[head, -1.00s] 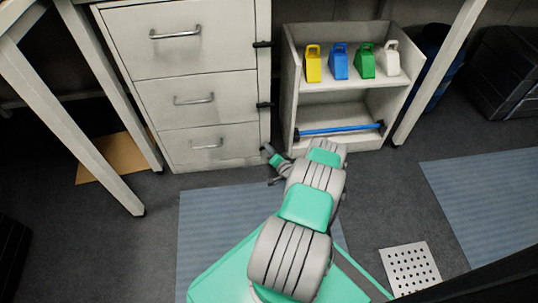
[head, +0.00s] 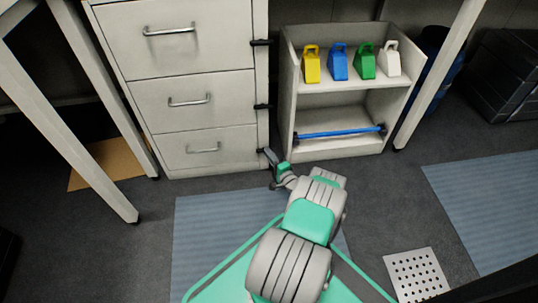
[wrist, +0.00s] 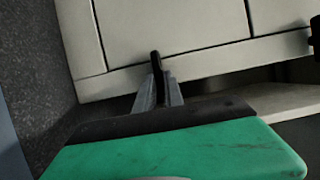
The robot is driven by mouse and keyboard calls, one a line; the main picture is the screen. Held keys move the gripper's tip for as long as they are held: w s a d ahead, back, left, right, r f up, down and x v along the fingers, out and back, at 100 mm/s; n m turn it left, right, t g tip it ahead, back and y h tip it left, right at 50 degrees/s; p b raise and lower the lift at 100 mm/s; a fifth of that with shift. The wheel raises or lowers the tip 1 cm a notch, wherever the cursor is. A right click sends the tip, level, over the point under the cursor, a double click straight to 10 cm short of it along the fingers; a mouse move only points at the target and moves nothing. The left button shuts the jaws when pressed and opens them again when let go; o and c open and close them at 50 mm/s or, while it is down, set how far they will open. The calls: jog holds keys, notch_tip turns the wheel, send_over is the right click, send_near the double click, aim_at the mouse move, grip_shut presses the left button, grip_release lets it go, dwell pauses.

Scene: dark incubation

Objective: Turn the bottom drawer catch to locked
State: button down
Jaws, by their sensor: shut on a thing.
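The white cabinet's bottom drawer (head: 200,140) is closed, with a metal bar handle (head: 204,150). In the head view, my gripper (head: 268,156) is at the right-hand frame strip beside this drawer. In the wrist view, my gripper (wrist: 158,88) is shut on the slim black bottom catch (wrist: 156,62). The catch's free end points toward the bottom drawer front (wrist: 175,30) and overlaps its edge. The fingers hide the catch's base, and in the head view the catch is hard to tell from the fingertips.
The middle catch (head: 263,106) and top catch (head: 262,42) lie level across the frame strip. A small shelf (head: 288,95) stands close on the right, holding several coloured holders and a blue bar (head: 340,132). A white table leg (head: 100,110) stands left. A perforated plate (head: 417,275) lies right.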

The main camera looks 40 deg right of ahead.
dwell(0.4)
jog(key=c, duration=1.4)
grip_release()
jog(key=shift+c, duration=0.2)
jog(key=p+v, duration=0.5)
jog(key=v, duration=0.2)
jog(key=shift+s, duration=0.4)
jog(key=shift+a, duration=0.1)
